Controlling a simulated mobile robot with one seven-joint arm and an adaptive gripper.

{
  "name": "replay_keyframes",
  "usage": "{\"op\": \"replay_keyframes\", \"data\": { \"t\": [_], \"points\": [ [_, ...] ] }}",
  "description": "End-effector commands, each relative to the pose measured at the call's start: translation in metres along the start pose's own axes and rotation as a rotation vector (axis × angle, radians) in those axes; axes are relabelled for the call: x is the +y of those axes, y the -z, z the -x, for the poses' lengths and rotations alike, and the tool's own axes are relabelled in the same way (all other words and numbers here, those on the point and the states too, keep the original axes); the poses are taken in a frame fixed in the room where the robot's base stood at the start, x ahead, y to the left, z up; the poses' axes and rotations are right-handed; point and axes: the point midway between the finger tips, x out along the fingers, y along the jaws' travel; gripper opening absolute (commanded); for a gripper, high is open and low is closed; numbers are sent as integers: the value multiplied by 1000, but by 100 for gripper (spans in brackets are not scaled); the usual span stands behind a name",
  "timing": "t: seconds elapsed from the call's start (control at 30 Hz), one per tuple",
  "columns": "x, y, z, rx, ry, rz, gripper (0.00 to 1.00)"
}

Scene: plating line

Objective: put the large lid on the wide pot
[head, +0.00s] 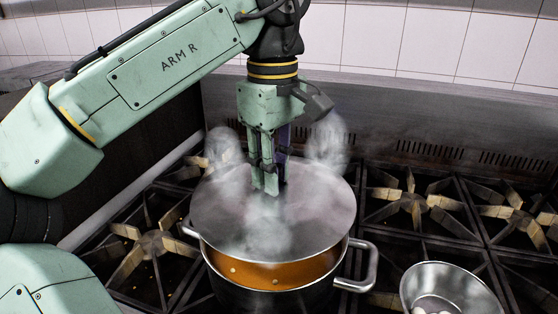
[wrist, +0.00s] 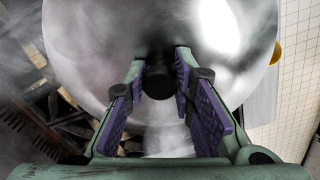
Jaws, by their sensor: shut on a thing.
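The large lid (head: 325,205) is a round steel disc, hanging over the wide pot and a little toward the back. The wide pot (head: 262,299) is steel with side handles and stands on the stove. Its orange contents (head: 285,272) show in a crescent at the front; the lid hides the rest of its mouth. My gripper (head: 269,185) is shut on the lid from above. In the wrist view, my gripper (wrist: 158,72) has its purple pads around the dark knob (wrist: 157,84) of the lid (wrist: 85,40). Whether the lid's rear edge touches the pot is hidden.
Steam rises around the lid and blurs its edges. A metal bowl (head: 450,284) with pale pieces in it stands at the front right. Burner grates (head: 412,203) lie to the right and left. A steel back panel (head: 440,125) and tiled wall stand behind.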

Motion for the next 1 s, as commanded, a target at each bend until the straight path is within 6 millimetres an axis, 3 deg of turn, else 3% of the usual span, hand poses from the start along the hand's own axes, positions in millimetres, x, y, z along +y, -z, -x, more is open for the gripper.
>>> {"op": "replay_keyframes", "data": {
  "t": [0.5,1.0],
  "points": [
    [0,0,-45,0,-1,-1,0],
    [0,0,-50,1,0,0,0]
  ]
}}
